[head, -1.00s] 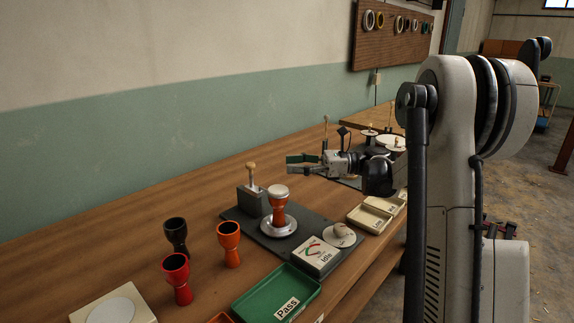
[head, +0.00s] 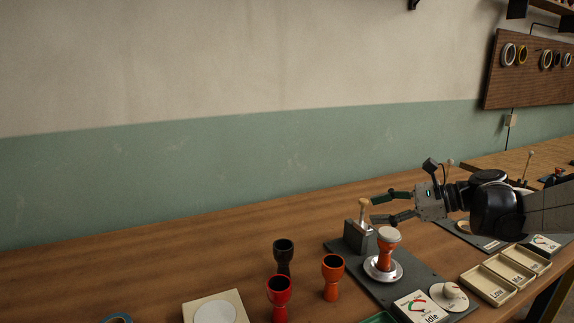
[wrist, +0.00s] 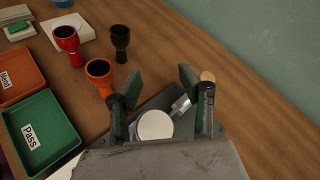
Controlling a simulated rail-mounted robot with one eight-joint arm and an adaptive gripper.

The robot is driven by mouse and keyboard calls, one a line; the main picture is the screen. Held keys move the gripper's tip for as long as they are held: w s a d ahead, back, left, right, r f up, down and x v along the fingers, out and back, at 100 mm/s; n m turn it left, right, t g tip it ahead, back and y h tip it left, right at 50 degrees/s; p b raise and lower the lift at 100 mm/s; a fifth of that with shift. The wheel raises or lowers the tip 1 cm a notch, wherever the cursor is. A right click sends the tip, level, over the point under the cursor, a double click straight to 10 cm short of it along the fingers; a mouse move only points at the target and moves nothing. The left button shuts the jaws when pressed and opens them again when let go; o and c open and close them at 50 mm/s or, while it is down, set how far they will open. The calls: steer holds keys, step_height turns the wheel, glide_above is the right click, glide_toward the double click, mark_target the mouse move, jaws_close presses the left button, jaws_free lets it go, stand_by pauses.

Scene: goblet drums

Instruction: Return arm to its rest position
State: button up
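My gripper (head: 388,208) is open and empty in the head view, above the bench beside the grey tester plate. In the wrist view its two fingers (wrist: 159,90) stand apart with nothing between them. An orange goblet drum with a white top (head: 388,250) stands upright on a round silver base on the plate, just below and in front of the gripper. Its white top (wrist: 155,126) shows in the wrist view below the fingers. My arm reaches in from the right in the head view.
A black drum (head: 284,256), a red drum (head: 279,298) and an orange drum (head: 333,277) stand left of the plate. A post with a wooden knob (head: 363,205) rises near the fingers. A green Pass tray (wrist: 62,117) and cream trays (head: 488,284) lie around.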

steer(key=s+a+n+h+p, duration=0.1)
steer(key=s+a+n+h, duration=0.25)
steer(key=s, duration=0.35)
steer(key=s+a+n+h+p, duration=0.2)
steer(key=s+a+n+h, duration=0.15)
steer(key=s, duration=0.25)
steer(key=s+d+n+h+p, duration=0.1)
steer(key=s+d+n+h, duration=0.1)
steer(key=s+n, duration=0.3)
steer(key=s+d+f+n+t+h+p, duration=0.1)
steer(key=s+d+n+h+p, duration=0.1)
steer(key=s+n, duration=0.4)
steer(key=s+h, duration=0.1)
steer(key=s, duration=0.2)
steer(key=shift+s+f, duration=0.2)
steer(key=shift+f, duration=0.1)
steer(key=shift+d, duration=0.15)
stand_by(0.9)
